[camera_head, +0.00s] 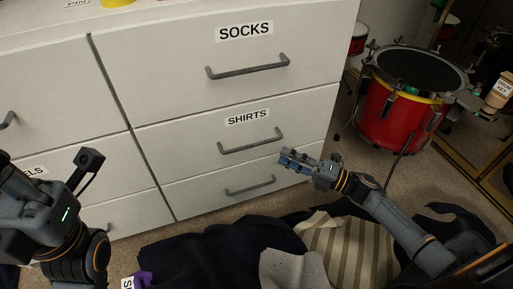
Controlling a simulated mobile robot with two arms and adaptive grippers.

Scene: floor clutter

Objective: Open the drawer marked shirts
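The drawer marked shirts (180,150) is the middle one in the right column of a white dresser in the head view. It is closed, flush with its neighbours. Its label (247,117) sits above a grey bar handle (250,142). My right gripper (287,158) is in front of the dresser, just right of and slightly below that handle, apart from it in the picture. Its fingers point left and look close together; their gap is unclear. My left gripper (90,170) is at the lower left before the left column; its fingers are partly hidden.
The socks drawer (160,70) is above and an unmarked-looking drawer (200,192) below, both closed. Dark and striped clothes (345,250) lie on the floor before the dresser. A red drum (400,110) stands at right. Carpet (345,165) shows between dresser and drum.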

